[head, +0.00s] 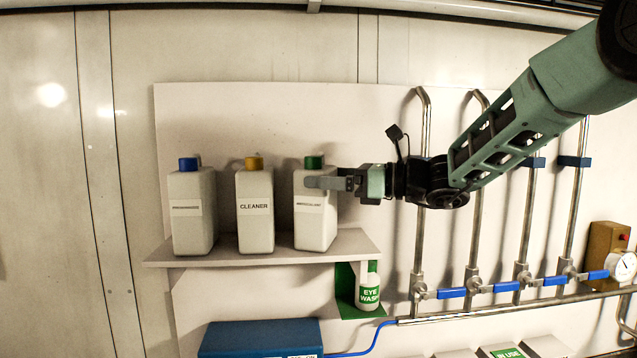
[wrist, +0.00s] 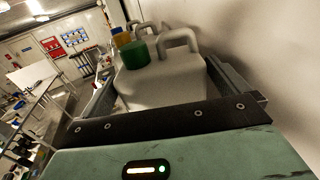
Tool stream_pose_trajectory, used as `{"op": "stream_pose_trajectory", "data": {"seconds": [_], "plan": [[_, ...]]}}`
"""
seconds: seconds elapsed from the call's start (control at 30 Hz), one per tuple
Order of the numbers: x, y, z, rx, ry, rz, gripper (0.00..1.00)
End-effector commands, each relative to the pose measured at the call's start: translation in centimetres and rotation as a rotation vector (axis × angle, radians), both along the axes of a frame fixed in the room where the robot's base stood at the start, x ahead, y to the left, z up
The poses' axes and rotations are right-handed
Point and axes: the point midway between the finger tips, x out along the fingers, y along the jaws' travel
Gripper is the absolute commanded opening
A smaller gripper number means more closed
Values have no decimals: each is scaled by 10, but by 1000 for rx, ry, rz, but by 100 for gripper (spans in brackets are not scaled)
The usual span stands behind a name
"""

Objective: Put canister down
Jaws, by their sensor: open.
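Three white canisters stand upright in a row on a wall shelf (head: 262,250) in the head view. The green-capped canister (head: 316,226) is at the right end of the row. My gripper (head: 318,183) is at its upper part, open, with the fingers around its body. In the wrist view the green-capped canister (wrist: 165,80) sits between the two jaws, its cap and handle showing. The yellow-capped canister (head: 255,215), labelled CLEANER, stands in the middle. The blue-capped canister (head: 192,215) is at the left end. Its label is too small to read surely.
An eye wash bottle (head: 368,285) in a green holder hangs below the shelf's right end. Vertical pipes (head: 421,240) with blue-handled valves run along the wall to the right. A blue box (head: 260,338) is below the shelf.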

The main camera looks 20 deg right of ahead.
Motion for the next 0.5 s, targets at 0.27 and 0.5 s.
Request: {"op": "stream_pose_trajectory", "data": {"seconds": [0.27,0.5], "plan": [[-33,-51,-5,-2,-2,-4,100],[-51,-76,-2,0,-1,-2,100]]}}
